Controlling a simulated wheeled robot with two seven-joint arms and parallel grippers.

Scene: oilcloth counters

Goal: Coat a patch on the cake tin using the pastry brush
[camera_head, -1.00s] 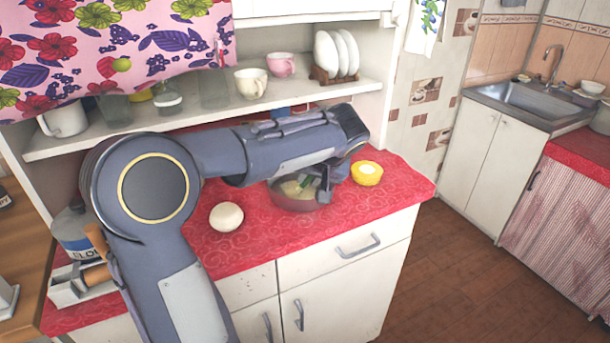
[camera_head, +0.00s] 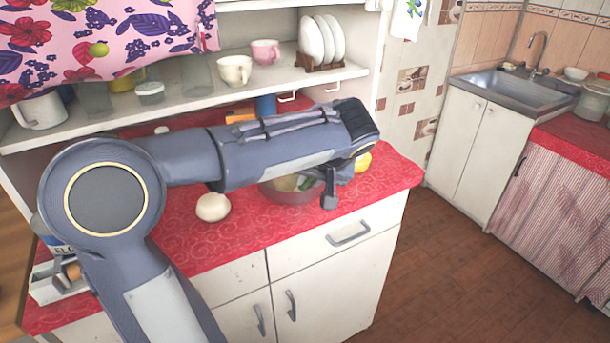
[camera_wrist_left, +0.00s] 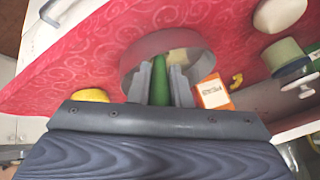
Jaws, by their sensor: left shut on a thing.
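The cake tin (camera_head: 291,194) is a round, reddish pan on the red counter, with its pale inside partly hidden by my arm. It shows in the left wrist view as a round, dull red wall (camera_wrist_left: 196,50). My left gripper (camera_wrist_left: 161,86) is over the tin's edge area, its fingers on either side of a green handle (camera_wrist_left: 160,72), which I take to be the pastry brush. The gripper is shut on it. The brush's bristles are hidden, so I cannot tell whether they touch the tin. In the head view, one finger (camera_head: 329,188) hangs at the tin's right side.
A yellow bowl (camera_head: 363,162) is mostly hidden behind my left wrist. A white rounded item (camera_head: 213,207) lies left of the tin. An orange box (camera_wrist_left: 214,93) stands near the tin. A shelf with cups (camera_head: 234,70) and plates is behind. The counter's front right is clear.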

